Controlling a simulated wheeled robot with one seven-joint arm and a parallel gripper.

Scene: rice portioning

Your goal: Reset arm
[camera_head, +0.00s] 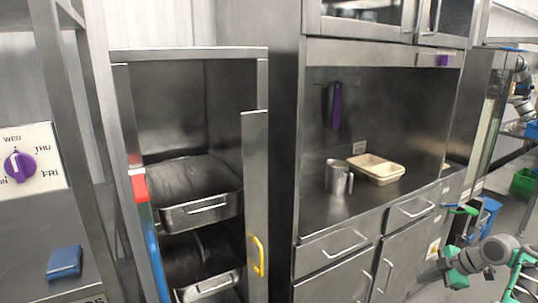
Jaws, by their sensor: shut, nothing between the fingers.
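My gripper is not recognisable in the head camera view. A grey jointed arm with green parts (493,252) shows at the lower right; I cannot tell whose it is, and no clear pair of fingers shows on it. No rice is clearly visible.
An open steel cabinet holds an upper tray (200,212) and a lower tray (210,285); its door (255,180) stands open. A steel mug (337,178) and a beige container (377,168) stand on the counter (320,212). A blue object (64,262) lies at the left.

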